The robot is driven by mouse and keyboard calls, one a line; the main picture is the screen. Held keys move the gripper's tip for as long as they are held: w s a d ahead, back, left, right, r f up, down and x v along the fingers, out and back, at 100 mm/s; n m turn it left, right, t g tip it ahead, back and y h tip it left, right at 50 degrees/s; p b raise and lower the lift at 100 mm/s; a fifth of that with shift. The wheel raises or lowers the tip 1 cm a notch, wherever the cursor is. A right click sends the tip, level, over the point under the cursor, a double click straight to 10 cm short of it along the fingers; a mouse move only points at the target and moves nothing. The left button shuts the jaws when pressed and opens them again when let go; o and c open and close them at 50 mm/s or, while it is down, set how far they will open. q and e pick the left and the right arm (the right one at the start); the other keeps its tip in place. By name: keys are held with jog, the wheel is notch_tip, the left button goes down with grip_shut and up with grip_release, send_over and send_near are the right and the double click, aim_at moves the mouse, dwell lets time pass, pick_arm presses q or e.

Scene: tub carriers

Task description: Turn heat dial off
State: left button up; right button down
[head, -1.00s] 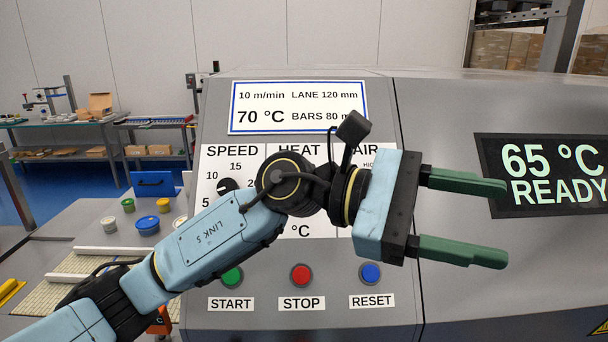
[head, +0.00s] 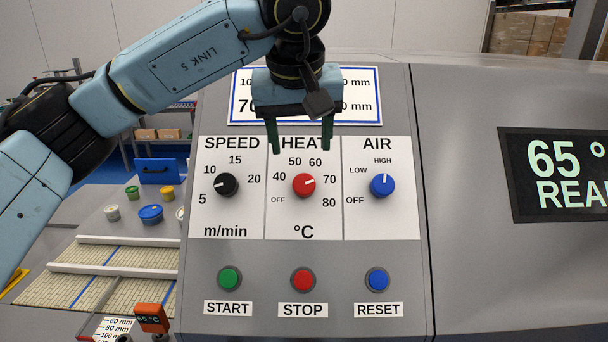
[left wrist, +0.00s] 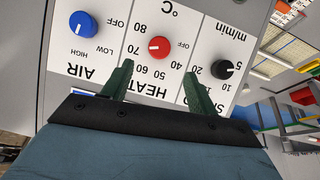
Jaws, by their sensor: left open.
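The red heat dial (head: 304,186) sits on the white HEAT panel, its white mark pointing right and slightly up, toward 70. OFF is printed at its lower left. The dial also shows in the left wrist view (left wrist: 159,47). My left gripper (head: 301,149) is open and empty, fingers pointing down, just above the dial in the head view and partly over the HEAT label. In the left wrist view its fingertips (left wrist: 159,70) lie either side of the dial's near edge, apart from it. My right gripper is not in view.
The black speed dial (head: 227,185) and blue air dial (head: 382,186) flank the heat dial. Green START (head: 229,279), red STOP (head: 303,280) and blue RESET (head: 377,280) buttons are below. A display (head: 560,175) at right shows 65 °. My arm covers part of the upper sign (head: 355,117).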

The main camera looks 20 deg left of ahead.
aim_at(304, 183)
pick_arm(q)
jog(key=p+x, duration=0.1)
jog(key=x, duration=0.8)
jog(key=shift+w+f+p, duration=0.15)
jog(key=shift+f+p, duration=0.2)
jog(key=shift+c, duration=0.3)
